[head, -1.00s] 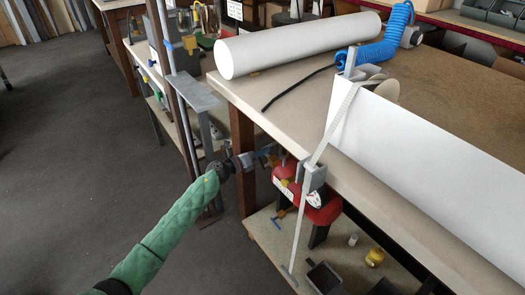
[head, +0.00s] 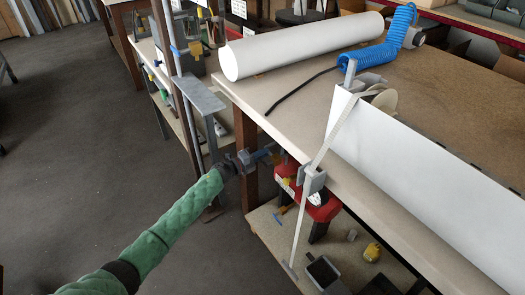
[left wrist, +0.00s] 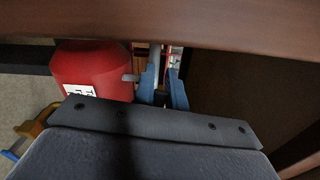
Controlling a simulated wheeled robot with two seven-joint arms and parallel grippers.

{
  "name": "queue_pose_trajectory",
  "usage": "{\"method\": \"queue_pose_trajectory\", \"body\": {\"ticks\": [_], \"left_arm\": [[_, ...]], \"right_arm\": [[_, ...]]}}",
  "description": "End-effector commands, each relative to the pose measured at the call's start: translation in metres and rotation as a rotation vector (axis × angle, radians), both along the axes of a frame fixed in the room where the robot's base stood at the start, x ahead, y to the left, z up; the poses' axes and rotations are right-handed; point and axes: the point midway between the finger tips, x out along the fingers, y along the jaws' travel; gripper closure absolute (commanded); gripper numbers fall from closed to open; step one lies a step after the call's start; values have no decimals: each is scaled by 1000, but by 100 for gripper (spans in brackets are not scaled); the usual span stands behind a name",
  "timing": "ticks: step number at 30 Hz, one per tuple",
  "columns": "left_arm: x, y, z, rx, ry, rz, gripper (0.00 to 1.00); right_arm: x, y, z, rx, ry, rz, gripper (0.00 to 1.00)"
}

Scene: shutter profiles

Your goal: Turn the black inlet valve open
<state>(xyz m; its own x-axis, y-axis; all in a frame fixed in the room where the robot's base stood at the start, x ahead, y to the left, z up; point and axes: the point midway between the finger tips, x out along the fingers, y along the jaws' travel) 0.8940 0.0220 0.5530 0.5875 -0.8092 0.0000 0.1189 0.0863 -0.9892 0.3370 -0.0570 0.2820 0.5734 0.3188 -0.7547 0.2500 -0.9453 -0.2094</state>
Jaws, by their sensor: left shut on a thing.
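My left gripper (head: 272,153) reaches in under the near edge of the workbench, beside the red tank (head: 322,207). In the left wrist view its two blue-grey fingers (left wrist: 163,88) stand close together to the right of the red tank (left wrist: 92,72), which has a white label. They are shut on a small dark part, taken as the black inlet valve, which is mostly hidden between them. A short grey stub on the tank's side points at the fingers. The valve cannot be made out in the head view. My right gripper is not in view.
The bench top (head: 290,100) lies just above the gripper, with a brown leg (head: 245,160) beside it. A white roll (head: 300,47), a blue coiled hose (head: 385,47) and a long white profile (head: 430,170) lie on top. A lower shelf (head: 270,235) holds small items. Floor at left is clear.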

Motion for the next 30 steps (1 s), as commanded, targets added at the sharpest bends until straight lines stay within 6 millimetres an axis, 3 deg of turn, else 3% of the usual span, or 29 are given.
{"method": "queue_pose_trajectory", "body": {"ticks": [9,26,27,30], "left_arm": [[1,2,-8,-77,109,3,100],[1,2,-10,-95,133,3,100],[1,2,-10,-95,133,3,83],[1,2,-10,-94,133,2,65]], "right_arm": [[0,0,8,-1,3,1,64],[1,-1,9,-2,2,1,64],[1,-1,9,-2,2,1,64],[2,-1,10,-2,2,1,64]]}}
